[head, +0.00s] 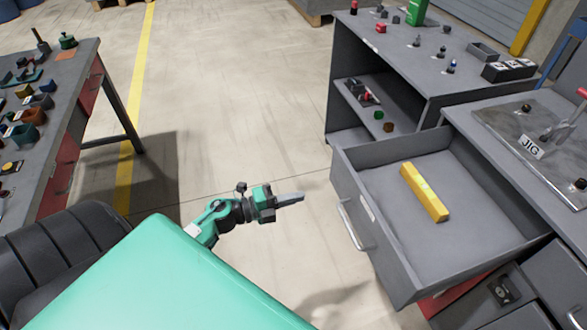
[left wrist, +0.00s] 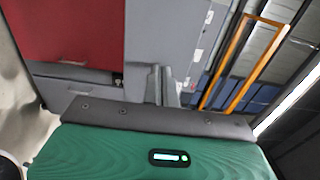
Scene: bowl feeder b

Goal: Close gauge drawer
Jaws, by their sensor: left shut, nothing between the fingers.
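The grey gauge drawer (head: 465,250) stands pulled out from the bench on the right in the head view. A yellow bar (head: 424,192) lies inside it. The drawer's pale handle (head: 353,226) is on its front, facing left. My left gripper (head: 290,199) is shut and empty. It is over open floor to the left of the drawer front, apart from the handle. In the left wrist view its fingers (left wrist: 162,86) show close together in front of grey panels. My right gripper is not in view.
The grey bench top (head: 487,148) beside the drawer carries a jig plate (head: 540,138). A grey shelf unit (head: 400,60) with small parts stands behind. A table (head: 75,80) with several coloured parts is at the left. Floor (head: 230,110) between is clear.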

